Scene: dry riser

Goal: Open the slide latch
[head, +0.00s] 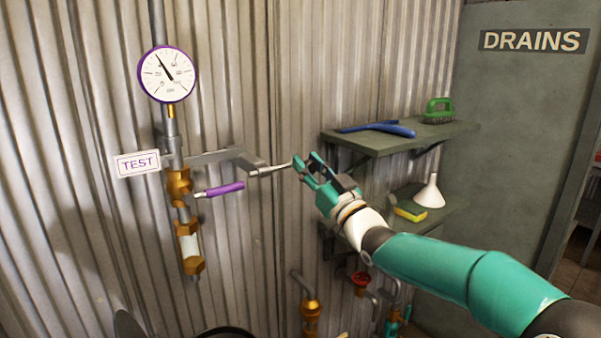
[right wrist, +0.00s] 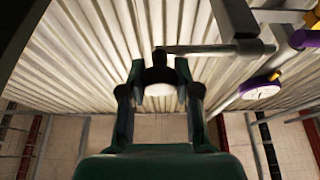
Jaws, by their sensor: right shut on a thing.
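The slide latch looks to be the grey bar (head: 228,157) reaching right from the pipe at the TEST sign (head: 137,163), with a thin pale rod (head: 277,168) at its end. My right gripper (head: 302,169) is at the rod's right tip, shut on a small dark knob. In the right wrist view the knob (right wrist: 159,57) sits between the fingertips, with the rod (right wrist: 205,48) running off to the right. The fingers hide part of the knob in the head view. My left gripper is not in view.
A gauge (head: 167,74) and a purple-handled brass valve (head: 222,189) are on the pipe left of the latch. Behind my right arm, an upper shelf (head: 400,139) holds a blue tool and a green brush. A lower shelf holds a funnel (head: 429,192) and sponge.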

